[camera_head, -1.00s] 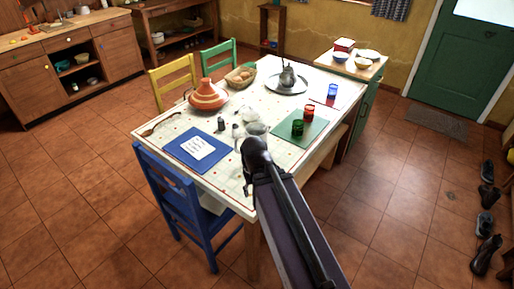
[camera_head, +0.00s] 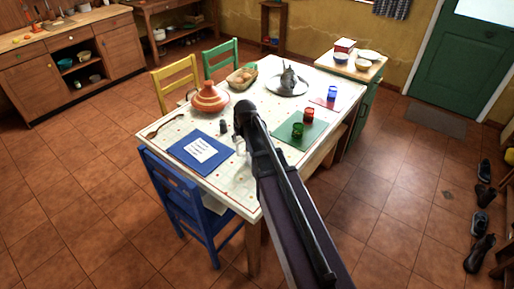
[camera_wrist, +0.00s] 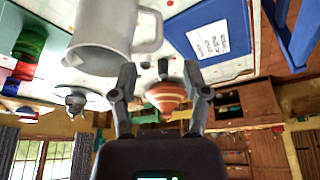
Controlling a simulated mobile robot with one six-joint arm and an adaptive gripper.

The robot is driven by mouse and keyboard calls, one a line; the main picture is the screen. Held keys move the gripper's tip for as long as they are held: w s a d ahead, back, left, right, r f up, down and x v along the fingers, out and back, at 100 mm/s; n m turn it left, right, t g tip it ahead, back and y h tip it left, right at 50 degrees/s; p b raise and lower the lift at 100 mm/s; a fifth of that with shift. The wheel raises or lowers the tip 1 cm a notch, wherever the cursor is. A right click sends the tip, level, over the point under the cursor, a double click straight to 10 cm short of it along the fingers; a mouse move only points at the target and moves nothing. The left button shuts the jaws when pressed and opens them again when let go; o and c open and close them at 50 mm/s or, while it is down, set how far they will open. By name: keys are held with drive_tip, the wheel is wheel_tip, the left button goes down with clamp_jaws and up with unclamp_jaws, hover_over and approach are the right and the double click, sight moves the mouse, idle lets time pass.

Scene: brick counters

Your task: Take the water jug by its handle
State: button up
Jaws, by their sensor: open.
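The water jug (camera_wrist: 100,35) is a pale grey, cloudy vessel at the upper left of the wrist view. Its looped handle (camera_wrist: 155,30) faces right. My gripper (camera_wrist: 159,75) is open and empty, its two fingers spread, with the handle just beyond them and apart from them as far as I can see. In the head view my arm covers most of the jug; only a pale sliver (camera_head: 241,147) shows beside it on the table. My fingers are hidden there.
The white table (camera_head: 235,185) bears an orange tagine (camera_head: 209,98), a blue mat (camera_head: 185,145), a bread basket (camera_head: 242,78), a silver tray with a teapot (camera_head: 288,80), and red, green and blue glasses. A blue chair (camera_head: 190,210) stands at the near left.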

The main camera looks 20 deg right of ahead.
drive_tip(key=shift+w+r, duration=0.35)
drive_tip(key=shift+w, duration=0.45)
drive_tip(key=shift+f, duration=0.15)
drive_tip(key=b, duration=0.8)
approach(237, 149)
drive_tip(key=x, duration=0.5)
drive_tip(key=shift+d, duration=0.2)
drive_tip(key=shift+w+f, duration=0.1)
drive_tip(key=shift+b+x, duration=2.4)
drive_tip(key=shift+x, duration=0.05)
clamp_jaws()
